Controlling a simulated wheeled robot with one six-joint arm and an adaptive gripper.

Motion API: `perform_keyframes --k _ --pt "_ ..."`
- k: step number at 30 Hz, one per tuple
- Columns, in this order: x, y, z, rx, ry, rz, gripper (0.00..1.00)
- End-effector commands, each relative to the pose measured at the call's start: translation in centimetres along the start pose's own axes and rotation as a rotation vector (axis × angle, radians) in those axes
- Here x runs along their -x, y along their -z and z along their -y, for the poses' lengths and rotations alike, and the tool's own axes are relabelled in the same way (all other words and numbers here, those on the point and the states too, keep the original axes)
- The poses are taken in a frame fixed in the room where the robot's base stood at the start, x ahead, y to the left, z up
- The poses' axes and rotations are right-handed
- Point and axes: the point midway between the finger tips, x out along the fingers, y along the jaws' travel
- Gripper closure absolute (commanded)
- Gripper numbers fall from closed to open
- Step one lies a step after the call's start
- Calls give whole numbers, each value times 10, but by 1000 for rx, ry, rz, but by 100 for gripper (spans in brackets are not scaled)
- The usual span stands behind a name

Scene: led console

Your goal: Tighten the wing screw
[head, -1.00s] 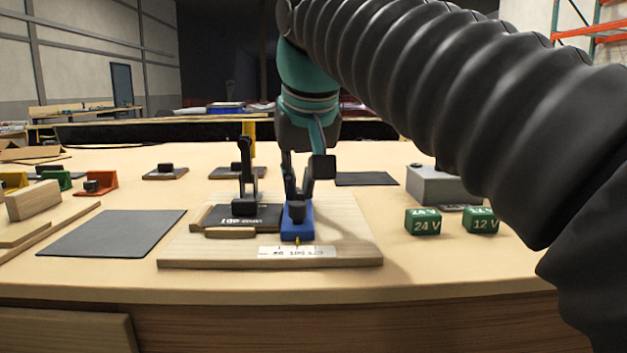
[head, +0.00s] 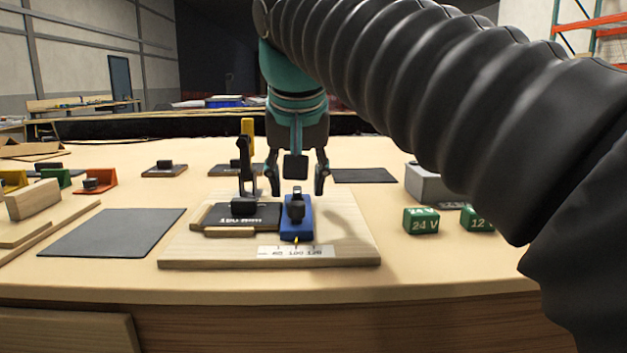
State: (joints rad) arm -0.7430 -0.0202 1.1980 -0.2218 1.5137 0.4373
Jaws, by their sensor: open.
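The wing screw (head: 296,209) is a small black knob on top of a blue block (head: 297,231). The blue block stands on a pale wooden board (head: 350,250), next to a dark plate. A yellow pointer at the block's front meets a printed scale label (head: 297,252), near its middle mark. My gripper (head: 298,190) is open and empty, pointing down. Its two fingers are spread left and right, above and apparently behind the wing screw, and apart from it. The exact depth between them cannot be told.
A black upright clamp (head: 245,170) stands on the board left of my gripper. A dark mat (head: 110,233) lies at left. Green 24 V (head: 421,221) and 12 V (head: 478,219) blocks and a grey box (head: 424,185) are at right, partly near my arm.

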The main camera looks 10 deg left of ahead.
Motion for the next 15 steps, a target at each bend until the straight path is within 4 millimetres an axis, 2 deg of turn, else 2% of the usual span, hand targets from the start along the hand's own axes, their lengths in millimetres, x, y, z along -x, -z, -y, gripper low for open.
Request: perform_keyframes --k 15 --pt "37 21 0 -2 0 0 50"
